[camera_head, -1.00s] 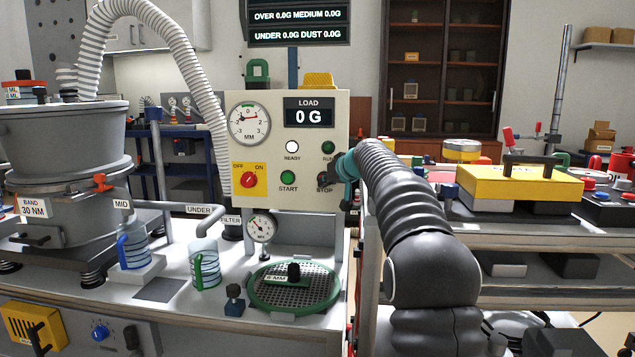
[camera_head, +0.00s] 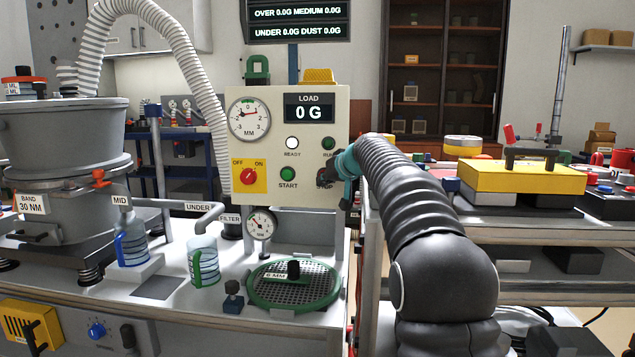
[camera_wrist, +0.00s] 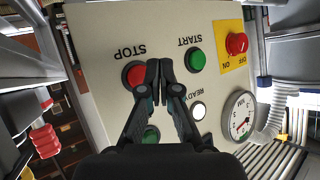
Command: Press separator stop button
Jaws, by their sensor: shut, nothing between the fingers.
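The separator's cream control panel (camera_head: 262,140) stands on the bench, facing me. My gripper (camera_head: 325,178) is shut and empty at the panel's right edge, in front of the stop button, which it hides in the head view. In the wrist view, rotated, the red stop button (camera_wrist: 134,74) shows beside my shut fingertips (camera_wrist: 158,66), under the STOP label. The fingertips overlap the button's edge; I cannot tell whether they touch it. The green start button (camera_head: 288,174) is left of my gripper. It also shows in the wrist view (camera_wrist: 195,60).
The red OFF/ON switch (camera_head: 249,176) on a yellow plate, the white ready light (camera_head: 292,143) and a round gauge (camera_head: 249,119) share the panel. A green-rimmed sieve (camera_head: 293,307) lies below. A cart with a yellow case (camera_head: 522,180) stands right of the panel.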

